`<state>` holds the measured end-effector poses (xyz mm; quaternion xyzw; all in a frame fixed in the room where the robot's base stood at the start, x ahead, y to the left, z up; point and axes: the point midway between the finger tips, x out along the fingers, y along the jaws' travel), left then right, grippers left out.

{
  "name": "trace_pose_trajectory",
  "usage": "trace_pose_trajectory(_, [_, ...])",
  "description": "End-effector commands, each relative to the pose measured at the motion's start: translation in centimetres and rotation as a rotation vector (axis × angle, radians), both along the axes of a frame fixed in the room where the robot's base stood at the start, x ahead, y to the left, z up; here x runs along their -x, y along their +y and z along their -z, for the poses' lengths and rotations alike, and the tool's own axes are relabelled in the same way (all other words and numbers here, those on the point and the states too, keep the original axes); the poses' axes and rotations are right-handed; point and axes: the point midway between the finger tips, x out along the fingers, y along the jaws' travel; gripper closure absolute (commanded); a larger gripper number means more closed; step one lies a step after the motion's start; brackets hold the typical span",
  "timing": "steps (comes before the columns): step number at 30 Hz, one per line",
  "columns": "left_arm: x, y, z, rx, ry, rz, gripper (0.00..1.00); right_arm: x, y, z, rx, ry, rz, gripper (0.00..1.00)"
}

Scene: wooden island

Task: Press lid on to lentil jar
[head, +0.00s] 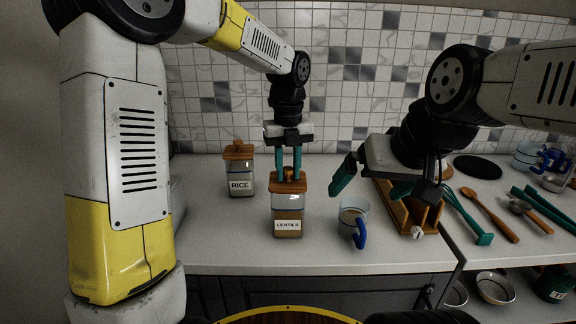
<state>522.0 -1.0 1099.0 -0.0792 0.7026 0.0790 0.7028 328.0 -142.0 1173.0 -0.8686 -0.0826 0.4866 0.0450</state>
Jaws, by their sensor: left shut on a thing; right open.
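The lentil jar (288,213) stands upright on the counter, a glass jar labelled LENTILS with brown contents. Its wooden lid (289,186) sits at the jar's mouth; I cannot tell whether it is fully seated. My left gripper (288,173) points straight down from above, its teal fingers shut on the lid's knob. My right gripper (370,185) is open and empty, to the right of the jar, above the counter near the mug. Its far finger is partly hidden by the gripper body.
A rice jar (240,170) with a wooden lid stands behind left. A glass mug (353,222) with a blue handle stands right of the lentil jar. A wooden rack (410,215), teal utensils (470,220) and wooden spoons (490,214) lie further right. The front counter is clear.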

Motion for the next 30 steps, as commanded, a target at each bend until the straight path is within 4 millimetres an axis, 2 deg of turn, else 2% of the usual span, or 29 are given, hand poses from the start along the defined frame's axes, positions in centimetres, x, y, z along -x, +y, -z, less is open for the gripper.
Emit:
trace_pose_trajectory(29, [0.03,0.0,0.5,0.0,0.001,0.0,1.0,0.0,0.0,0.0,0.0,0.0,0.0,0.0])
trace_pose_trajectory(30, [0.03,0.0,0.5,0.0,0.001,0.0,0.67,0.0,0.0,0.0,0.0,0.0,0.0,0.0])
